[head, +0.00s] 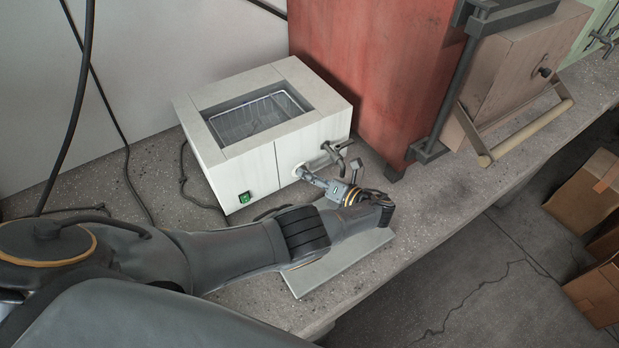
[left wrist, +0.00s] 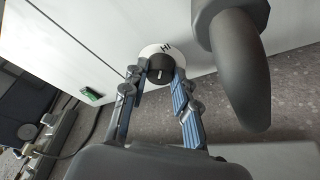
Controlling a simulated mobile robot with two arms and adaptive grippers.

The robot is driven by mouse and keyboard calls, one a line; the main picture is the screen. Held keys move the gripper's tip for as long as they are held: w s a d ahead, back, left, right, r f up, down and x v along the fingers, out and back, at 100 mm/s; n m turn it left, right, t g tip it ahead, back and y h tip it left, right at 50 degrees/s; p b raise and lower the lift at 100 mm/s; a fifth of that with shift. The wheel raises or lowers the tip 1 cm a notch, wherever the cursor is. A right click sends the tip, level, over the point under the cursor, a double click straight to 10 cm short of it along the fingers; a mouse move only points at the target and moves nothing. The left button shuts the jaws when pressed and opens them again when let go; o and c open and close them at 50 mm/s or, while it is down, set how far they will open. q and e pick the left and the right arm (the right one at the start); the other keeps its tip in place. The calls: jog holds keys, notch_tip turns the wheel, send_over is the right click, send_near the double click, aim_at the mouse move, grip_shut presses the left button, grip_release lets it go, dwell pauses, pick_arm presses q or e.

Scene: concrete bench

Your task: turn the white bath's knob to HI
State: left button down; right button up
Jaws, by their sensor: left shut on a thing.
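The white bath (head: 228,165) stands on the concrete bench, with an open top and a wire rack inside. My left gripper (head: 308,176) reaches its front face beside the metal tap (head: 338,152). In the left wrist view, the left gripper's fingers (left wrist: 160,74) are shut on the dark round knob (left wrist: 159,65), one on each side. A white dial ring with the letters HI (left wrist: 166,48) shows above and right of the knob. A short light mark is on the knob's face; its exact setting I cannot tell. The head view mostly hides the knob. My right gripper is not in view.
A green switch (head: 245,198) is low on the bath's front. A flat grey board (head: 345,264) lies under my left arm. A red cabinet (head: 375,70) stands right of the bath. The tap looms close beside the fingers in the left wrist view (left wrist: 240,65).

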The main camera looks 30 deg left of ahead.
aim_at(298, 146)
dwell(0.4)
pick_arm(q)
jog(key=c, duration=1)
grip_release()
jog(key=shift+c, duration=0.2)
jog(key=shift+r, duration=0.15)
jog(key=shift+w+r, duration=0.1)
jog(key=shift+r, duration=4.75)
